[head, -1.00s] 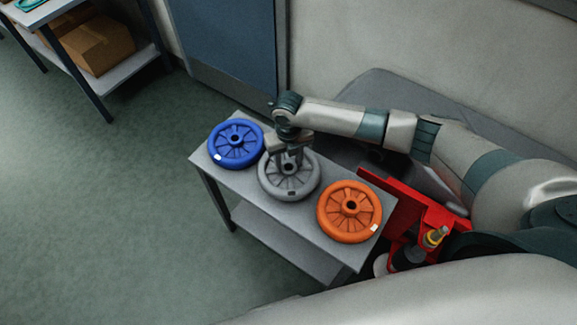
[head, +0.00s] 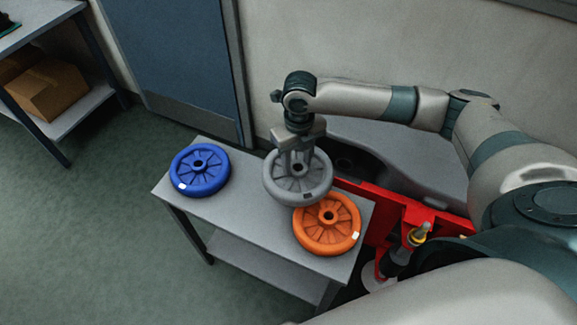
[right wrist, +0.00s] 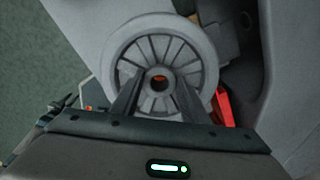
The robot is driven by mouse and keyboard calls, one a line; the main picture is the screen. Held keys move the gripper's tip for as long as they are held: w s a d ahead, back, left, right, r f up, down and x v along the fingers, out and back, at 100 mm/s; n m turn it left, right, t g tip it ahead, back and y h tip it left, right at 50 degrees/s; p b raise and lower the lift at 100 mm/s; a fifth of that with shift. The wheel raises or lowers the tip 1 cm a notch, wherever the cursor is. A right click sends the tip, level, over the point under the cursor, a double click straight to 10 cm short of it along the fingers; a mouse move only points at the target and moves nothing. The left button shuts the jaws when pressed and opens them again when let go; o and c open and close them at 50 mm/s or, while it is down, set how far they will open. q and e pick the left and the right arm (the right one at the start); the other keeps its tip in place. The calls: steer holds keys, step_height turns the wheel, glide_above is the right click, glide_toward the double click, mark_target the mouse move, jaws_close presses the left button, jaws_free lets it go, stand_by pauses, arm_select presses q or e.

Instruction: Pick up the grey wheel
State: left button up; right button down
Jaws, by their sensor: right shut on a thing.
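The grey wheel (head: 297,180) is a spoked disc with a hub hole, held above the small grey table (head: 240,211). In the head view it partly overlaps the orange wheel. My right gripper (head: 296,166) points down and is shut on the grey wheel near its hub. In the right wrist view the grey wheel (right wrist: 190,48) fills the middle, with the two fingers (right wrist: 158,92) at its spokes on either side of the hub. My left gripper is not in view.
A blue wheel (head: 200,170) lies on the table's left part and an orange wheel (head: 327,224) on its right part. A red frame (head: 385,213) stands just right of the table. A shelf with a cardboard box (head: 47,92) is at upper left.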

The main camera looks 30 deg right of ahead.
steer(key=shift+r, duration=0.2)
stand_by(0.6)
